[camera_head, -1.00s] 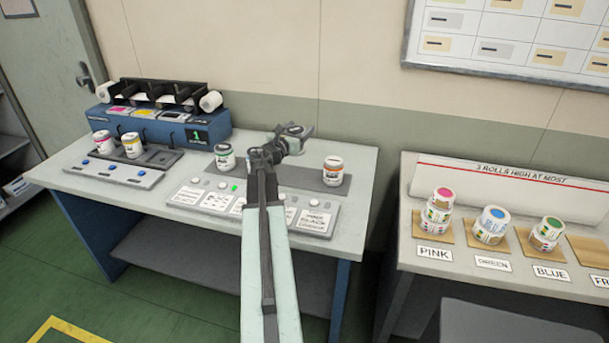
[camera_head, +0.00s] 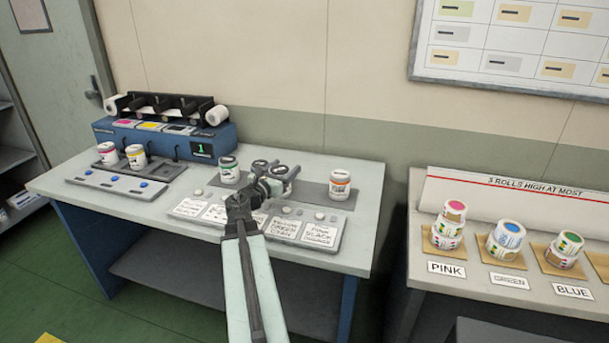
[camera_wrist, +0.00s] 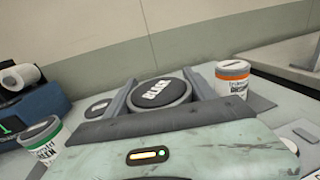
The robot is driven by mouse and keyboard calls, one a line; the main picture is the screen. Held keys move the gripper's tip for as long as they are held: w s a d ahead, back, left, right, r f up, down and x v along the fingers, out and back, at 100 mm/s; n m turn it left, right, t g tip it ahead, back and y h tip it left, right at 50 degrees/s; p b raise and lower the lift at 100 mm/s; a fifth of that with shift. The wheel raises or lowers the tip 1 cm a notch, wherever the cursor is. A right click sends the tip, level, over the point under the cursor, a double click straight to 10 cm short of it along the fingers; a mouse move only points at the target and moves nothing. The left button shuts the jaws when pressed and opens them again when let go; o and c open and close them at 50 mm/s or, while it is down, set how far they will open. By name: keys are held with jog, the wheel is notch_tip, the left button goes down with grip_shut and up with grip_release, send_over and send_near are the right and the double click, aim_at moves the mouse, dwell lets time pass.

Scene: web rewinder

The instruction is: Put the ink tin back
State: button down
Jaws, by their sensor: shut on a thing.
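My gripper (camera_head: 283,174) is shut on an ink tin with a dark lid (camera_wrist: 160,92) that reads BLACK in the wrist view; its fingers lie on either side. In the head view the tin is over the dark strip at the back of the bench, its lower body hidden by my gripper; I cannot tell whether it touches the strip. A second dark round lid (camera_head: 258,166) shows just left of it. A green-labelled tin (camera_head: 229,170) stands further left, and an orange-labelled tin (camera_head: 340,185) stands to the right on the dark strip (camera_head: 313,190).
A grey button panel (camera_head: 327,234) with label cards lies in front of the tins. At left, two tins (camera_head: 136,156) stand on a rack before the blue machine (camera_head: 215,144), whose display reads 1. Rolls (camera_head: 509,236) stand on the right table.

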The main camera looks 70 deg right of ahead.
jog(key=s+d+f+b, duration=0.1)
jog(key=d, duration=0.2)
jog(key=s+d+f+b, duration=0.1)
jog(key=d+f+b, duration=0.1)
jog(key=d, duration=0.1)
jog(key=d+f+b, duration=0.1)
jog(key=d+f, duration=0.1)
jog(key=d, duration=0.2)
jog(key=shift+s+b, duration=0.3)
jog(key=shift+s, duration=0.1)
jog(key=shift+r, duration=0.25)
jog(key=shift+f, duration=0.1)
jog(key=shift+c, duration=1.5)
grip_release()
